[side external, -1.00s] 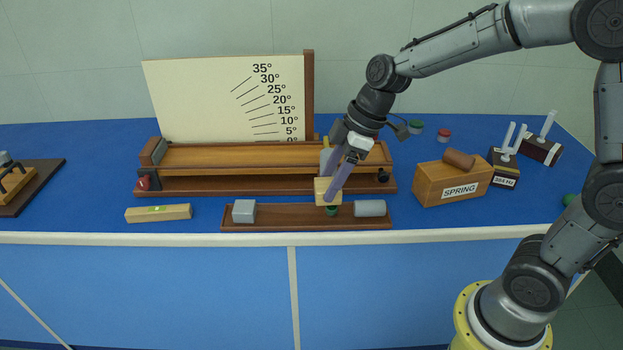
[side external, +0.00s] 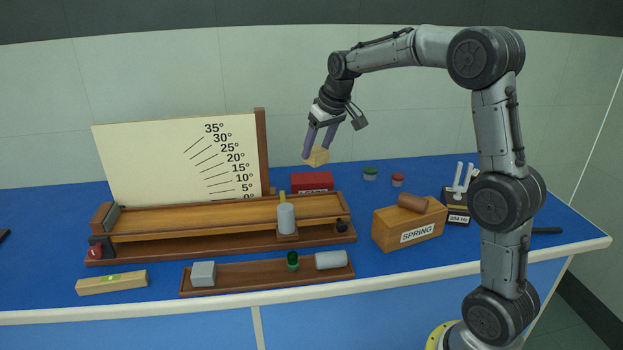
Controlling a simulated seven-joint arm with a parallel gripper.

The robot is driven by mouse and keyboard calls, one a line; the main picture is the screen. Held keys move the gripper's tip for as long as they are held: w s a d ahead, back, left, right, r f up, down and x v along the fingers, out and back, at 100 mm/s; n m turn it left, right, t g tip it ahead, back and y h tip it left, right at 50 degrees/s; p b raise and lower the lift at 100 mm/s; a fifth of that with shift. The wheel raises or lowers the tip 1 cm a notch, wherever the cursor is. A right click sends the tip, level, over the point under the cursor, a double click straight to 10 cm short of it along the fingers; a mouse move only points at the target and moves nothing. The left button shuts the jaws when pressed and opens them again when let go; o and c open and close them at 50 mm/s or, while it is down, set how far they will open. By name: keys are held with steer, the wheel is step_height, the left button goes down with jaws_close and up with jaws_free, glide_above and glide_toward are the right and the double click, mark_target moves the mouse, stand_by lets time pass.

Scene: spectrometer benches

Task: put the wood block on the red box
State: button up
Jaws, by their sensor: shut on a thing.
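The wood block (side external: 317,157) is a small pale cube held tilted in the air. My gripper (side external: 318,147) is shut on it, with a purple finger on each side. The red box (side external: 311,181) sits at the back of the blue bench, right of the angle board, with partly hidden lettering on its front. The block appears just above the red box in the picture, with a small gap between them. How well they line up in depth I cannot tell.
The wooden ramp (side external: 210,216) with a grey cylinder (side external: 286,218) on it stands in front of the red box. The angle board (side external: 175,160) is to the left. The SPRING box (side external: 409,226) and small green (side external: 370,173) and red (side external: 397,180) pieces are to the right.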

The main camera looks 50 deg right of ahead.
steer(key=d+f+m, duration=0.1)
steer(key=d, duration=0.6)
glide_toward(310, 176)
steer(key=shift+w+a+f+h, duration=0.1)
steer(key=shift+w+h, duration=0.2)
steer(key=shift+w, duration=0.35)
steer(key=shift+w+d+f, duration=0.25)
steer(key=shift+w+f, duration=0.15)
steer(key=shift+f, duration=1.65)
steer(key=shift+f, duration=0.15)
steer(key=o, duration=1.4)
steer(key=shift+c, duration=0.2)
